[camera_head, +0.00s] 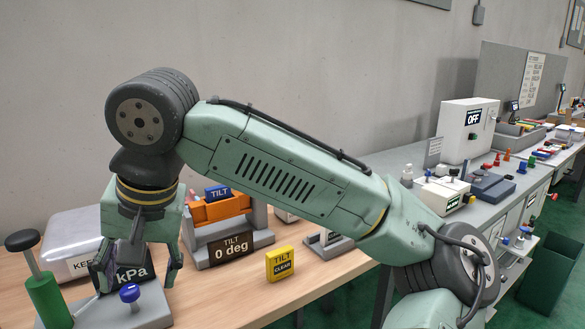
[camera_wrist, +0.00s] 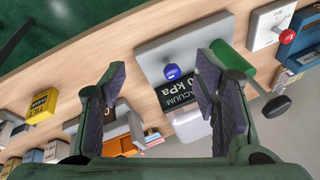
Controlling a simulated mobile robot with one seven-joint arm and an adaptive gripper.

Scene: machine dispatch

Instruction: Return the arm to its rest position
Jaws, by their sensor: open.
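My green arm arches from the lower right of the head view, with the wrist pointing down at the left. My gripper (camera_head: 138,272) is open above the grey vacuum fixture (camera_head: 152,312), in front of its kPa display. In the wrist view, my gripper (camera_wrist: 160,82) has its fingers wide apart with nothing held between them. The blue knob (camera_head: 130,293) of the fixture is close to the fingers in the head view; it also shows beyond them in the wrist view (camera_wrist: 172,72). Contact is not visible.
A green pump handle (camera_head: 45,295) stands at the far left. A tilt fixture (camera_head: 228,242) with an orange cradle and a yellow block (camera_head: 280,263) are right of the gripper. A crowded bench with an OFF box (camera_head: 466,132) lies behind right.

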